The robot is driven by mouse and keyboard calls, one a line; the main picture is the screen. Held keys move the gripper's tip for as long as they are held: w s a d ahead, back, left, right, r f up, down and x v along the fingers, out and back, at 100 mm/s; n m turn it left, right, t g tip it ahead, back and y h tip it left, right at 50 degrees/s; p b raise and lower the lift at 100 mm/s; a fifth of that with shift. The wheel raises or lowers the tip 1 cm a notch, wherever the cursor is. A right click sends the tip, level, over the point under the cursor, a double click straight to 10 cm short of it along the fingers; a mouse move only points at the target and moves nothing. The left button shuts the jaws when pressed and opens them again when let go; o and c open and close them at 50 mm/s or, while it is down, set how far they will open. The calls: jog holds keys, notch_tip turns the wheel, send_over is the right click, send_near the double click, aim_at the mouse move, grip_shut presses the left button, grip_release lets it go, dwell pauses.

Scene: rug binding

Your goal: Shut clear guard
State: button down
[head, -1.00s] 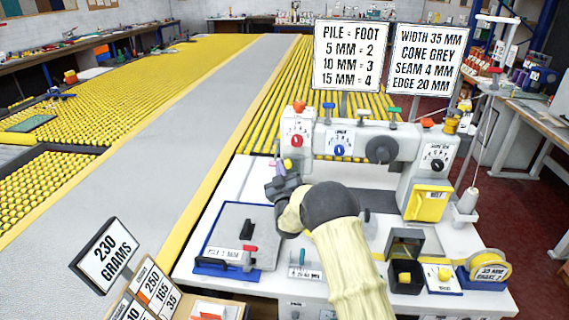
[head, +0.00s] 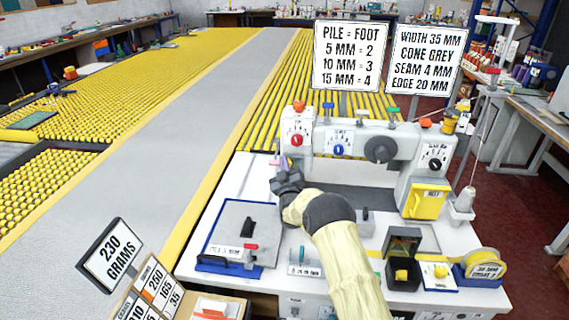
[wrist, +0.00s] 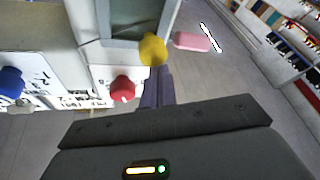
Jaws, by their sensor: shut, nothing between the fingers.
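The sewing machine (head: 350,140) stands on the white bench, with a red dial and a blue dial on its left part. My gripper (wrist: 160,80) is shut and empty, its fingers pointing toward the machine's left end. In the wrist view, a grey-framed, see-through pane (wrist: 125,22) at the top looks like the clear guard. A yellow knob (wrist: 152,49) is at its lower corner, just past my fingertips. I cannot tell whether they touch it. A pink piece (wrist: 194,42) is beside the knob. In the head view, my gripper (head: 279,170) hides most of this area.
The red dial (wrist: 122,89) is close to the left of my fingers. A grey plate (head: 238,225) lies on the bench at front left. An open dark box (head: 403,245) and a yellow tape roll (head: 484,262) stand at front right. A grey aisle runs to the left.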

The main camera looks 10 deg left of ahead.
notch_tip(320, 180, down, 8)
jog(key=b, duration=0.7)
jog(key=shift+r+b, duration=0.15)
jog(key=shift+b, duration=0.25)
jog(key=r, duration=0.1)
jog(key=a+r, duration=0.1)
jog(key=r, duration=0.2)
jog(key=shift+a, duration=0.35)
jog(key=b, duration=0.1)
send_near(278, 164)
jog(key=v, duration=0.3)
jog(key=shift+s+f, duration=0.25)
jog(key=shift+d+r, duration=0.1)
